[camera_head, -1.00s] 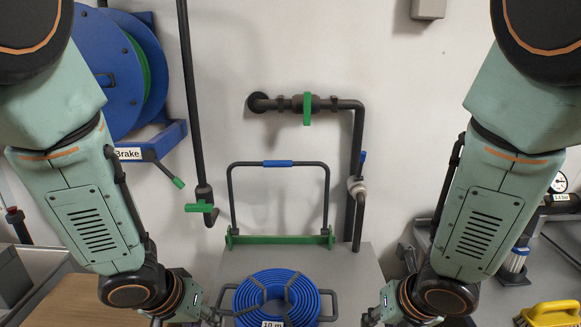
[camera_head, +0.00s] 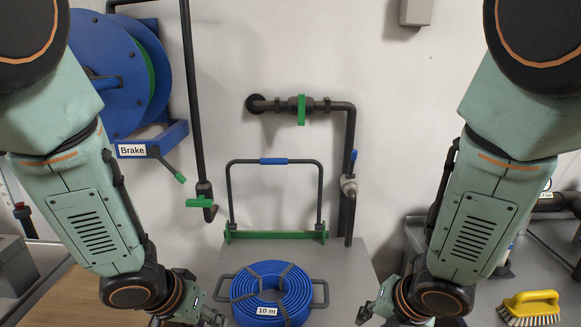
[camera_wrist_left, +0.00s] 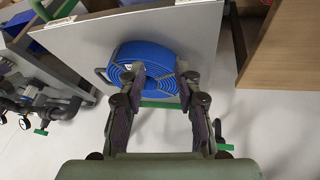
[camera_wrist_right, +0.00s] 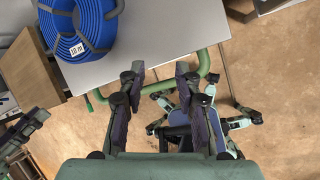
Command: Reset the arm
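My left gripper (camera_head: 213,317) is low in the head view, left of the coiled blue hose. In the left wrist view its two fingers (camera_wrist_left: 158,85) stand apart with nothing between them; the coil lies beyond. My right gripper (camera_head: 363,314) is low and right of the coil. In the right wrist view its fingers (camera_wrist_right: 160,82) are apart and empty, over the table's edge. Both arms hang down on either side of the head view.
The blue hose coil (camera_head: 248,296), labelled 10 m, lies on the grey table (camera_head: 345,262). A green-based hoop handle (camera_head: 275,235) stands behind it. A blue reel (camera_head: 104,75) and pipes with a green valve (camera_head: 302,110) are on the wall. A yellow brush (camera_head: 530,304) lies at right.

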